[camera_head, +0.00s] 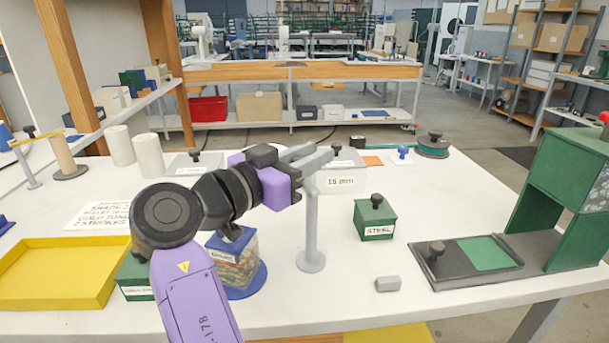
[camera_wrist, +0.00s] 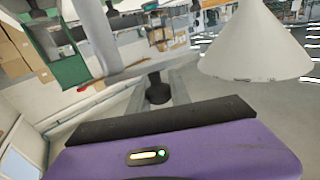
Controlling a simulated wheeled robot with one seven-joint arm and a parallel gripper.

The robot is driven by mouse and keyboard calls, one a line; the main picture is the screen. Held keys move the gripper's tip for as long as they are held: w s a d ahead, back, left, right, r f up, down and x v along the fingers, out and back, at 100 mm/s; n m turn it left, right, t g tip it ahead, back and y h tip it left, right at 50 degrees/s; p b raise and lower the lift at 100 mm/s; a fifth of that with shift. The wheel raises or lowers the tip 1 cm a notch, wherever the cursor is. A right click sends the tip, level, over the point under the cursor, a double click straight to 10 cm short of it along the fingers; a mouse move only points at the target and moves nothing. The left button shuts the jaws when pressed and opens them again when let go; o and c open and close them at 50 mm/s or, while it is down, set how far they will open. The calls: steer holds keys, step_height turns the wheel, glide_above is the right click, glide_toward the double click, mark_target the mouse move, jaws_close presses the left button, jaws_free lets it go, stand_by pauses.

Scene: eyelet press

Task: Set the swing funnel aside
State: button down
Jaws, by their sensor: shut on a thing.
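The swing funnel is a large pale grey cone (camera_wrist: 255,48) at the upper right of the wrist view. My gripper (camera_head: 309,160) is near the top of a grey upright post (camera_head: 311,225) with a round foot on the white table. In the wrist view my gripper (camera_wrist: 163,88) has its grey fingers on either side of a black knob (camera_wrist: 157,90), which seems to be the funnel's handle; the fingers are shut on it. A grey post also shows at the left of the wrist view (camera_wrist: 98,35). In the head view the cone is hidden behind my arm.
A filled clear jar (camera_head: 240,262) on a blue base stands beside my forearm. A green STEEL box (camera_head: 375,220), a small grey block (camera_head: 388,284) and a green press (camera_head: 560,185) with a dark base are to the right. A yellow tray (camera_head: 62,270) lies left.

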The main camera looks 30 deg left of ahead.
steer(key=shift+w+d+f+m+g+h+b, duration=0.1)
steer(key=shift+d+m+g+h+b, duration=0.15)
steer(key=shift+m+g+h+b, duration=0.35)
steer(key=shift+w+d+m+g+h+b, duration=0.15)
steer(key=shift+d+m+h, duration=0.2)
steer(key=shift+h, duration=0.45)
steer(key=shift+m+h, duration=0.25)
steer(key=shift+h, duration=0.05)
steer(key=c, duration=1.2)
jaws_free()
steer(key=shift+s+a, duration=0.1)
steer(key=shift+a, duration=0.05)
steer(key=v, duration=0.7)
steer(key=shift+s, duration=0.3)
steer(key=shift+a+p, duration=0.1)
steer(key=shift+p, duration=0.25)
